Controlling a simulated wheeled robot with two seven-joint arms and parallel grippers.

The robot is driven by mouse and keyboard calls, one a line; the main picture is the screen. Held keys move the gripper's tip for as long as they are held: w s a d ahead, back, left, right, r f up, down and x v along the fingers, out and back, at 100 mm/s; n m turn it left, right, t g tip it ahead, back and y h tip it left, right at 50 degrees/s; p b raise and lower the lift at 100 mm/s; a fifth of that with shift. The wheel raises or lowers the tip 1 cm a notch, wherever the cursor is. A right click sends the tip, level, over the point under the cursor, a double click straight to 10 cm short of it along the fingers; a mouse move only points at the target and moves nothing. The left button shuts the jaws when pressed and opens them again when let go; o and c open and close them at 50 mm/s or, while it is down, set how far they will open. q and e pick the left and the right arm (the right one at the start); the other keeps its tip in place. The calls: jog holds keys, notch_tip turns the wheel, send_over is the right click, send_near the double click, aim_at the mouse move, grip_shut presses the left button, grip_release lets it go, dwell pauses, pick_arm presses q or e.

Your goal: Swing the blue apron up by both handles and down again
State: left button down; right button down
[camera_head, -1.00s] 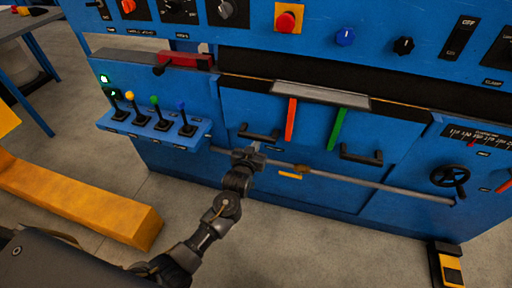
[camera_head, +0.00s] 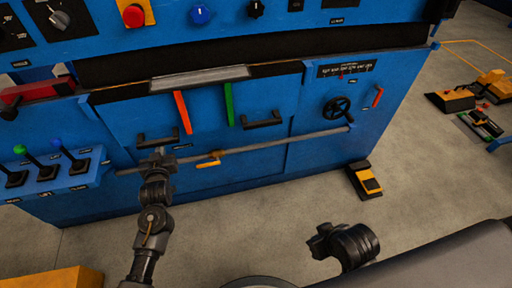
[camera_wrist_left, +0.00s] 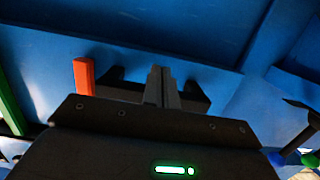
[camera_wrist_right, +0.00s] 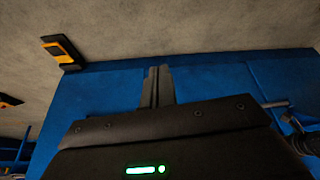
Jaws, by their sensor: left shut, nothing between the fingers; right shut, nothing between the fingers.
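The blue apron (camera_head: 210,128) is a panel on the front of the blue console, hanging down, with a black handle on each side. The left handle (camera_head: 146,141) and right handle (camera_head: 262,121) are both free. My left gripper (camera_head: 159,152) is shut and empty, close to the left handle. In the left wrist view its closed fingers (camera_wrist_left: 162,86) overlap the handle (camera_wrist_left: 118,90); I cannot tell whether they touch. My right gripper (camera_head: 320,241) is at lower right, apart from the apron. Its closed, empty fingers (camera_wrist_right: 157,86) show against the blue console.
A grey rail (camera_head: 245,151) with a yellow grip (camera_head: 208,160) crosses low. A black handwheel (camera_head: 337,107) is right. A yellow-black pedal (camera_head: 365,180) lies on the floor.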

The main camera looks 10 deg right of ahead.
jog(key=w+a+r+t, duration=0.2)
jog(key=w+t, duration=0.2)
jog(key=w, duration=0.9)
jog(key=w+a+r+m+t, duration=0.1)
jog(key=w+a+r+t, duration=0.1)
jog(key=w, duration=1)
jog(key=w+a+r+m+t, duration=0.1)
jog(key=w+t, duration=0.4)
jog(key=w, duration=0.8)
jog(key=shift+w+a+r+t, duration=0.35)
jog(key=shift+a+r, duration=0.1)
jog(key=shift+r, duration=0.15)
pick_arm(q)
jog(key=shift+r, duration=0.25)
pick_arm(e)
jog(key=shift+r, duration=0.3)
